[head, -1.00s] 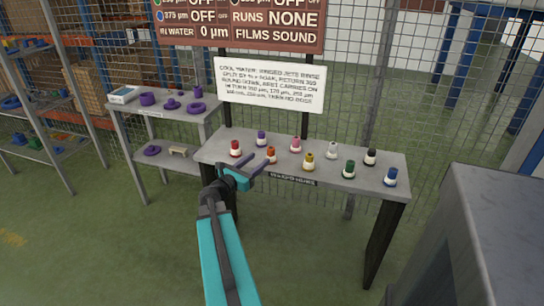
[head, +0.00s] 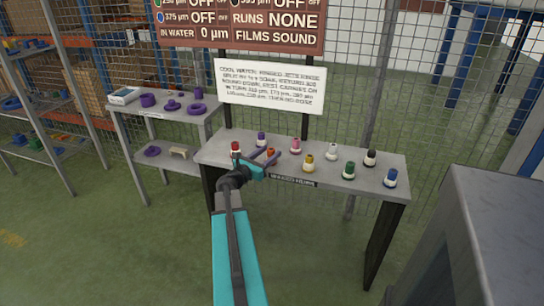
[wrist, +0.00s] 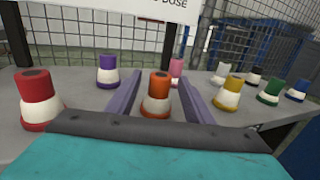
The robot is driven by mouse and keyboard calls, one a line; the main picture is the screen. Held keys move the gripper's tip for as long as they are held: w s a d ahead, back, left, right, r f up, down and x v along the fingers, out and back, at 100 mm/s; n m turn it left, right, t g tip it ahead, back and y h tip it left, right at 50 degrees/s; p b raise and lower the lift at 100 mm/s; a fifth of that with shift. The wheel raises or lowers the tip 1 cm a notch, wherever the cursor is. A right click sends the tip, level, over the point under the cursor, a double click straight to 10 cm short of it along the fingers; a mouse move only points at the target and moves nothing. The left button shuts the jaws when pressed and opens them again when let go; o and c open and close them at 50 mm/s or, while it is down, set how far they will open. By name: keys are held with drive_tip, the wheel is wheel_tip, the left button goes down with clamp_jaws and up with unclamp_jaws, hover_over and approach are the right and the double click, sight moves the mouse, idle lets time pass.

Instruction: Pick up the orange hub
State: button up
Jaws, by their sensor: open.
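The orange hub (wrist: 158,92), orange with a white band, stands upright on the grey table (head: 230,142). In the wrist view it sits between the two purple fingers of my gripper (wrist: 155,95), with a gap on either side. In the head view the orange hub (head: 270,152) shows between the fingertips of my gripper (head: 264,156), partly hidden by them. My gripper is open and holds nothing.
A red hub (wrist: 38,97) stands close on the left and a purple hub (wrist: 107,70) behind left. A pink hub (wrist: 177,70) is behind, and a yellow hub (wrist: 229,93) is to the right. Green (head: 349,169), black (head: 370,157), white (head: 332,150) and blue (head: 391,177) hubs stand further right.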

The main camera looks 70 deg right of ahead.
drive_tip(key=shift+s+d, duration=0.1)
drive_tip(key=shift+d, duration=0.2)
drive_tip(key=shift+x, duration=2.65)
drive_tip(key=shift+c, duration=0.4)
clamp_jaws()
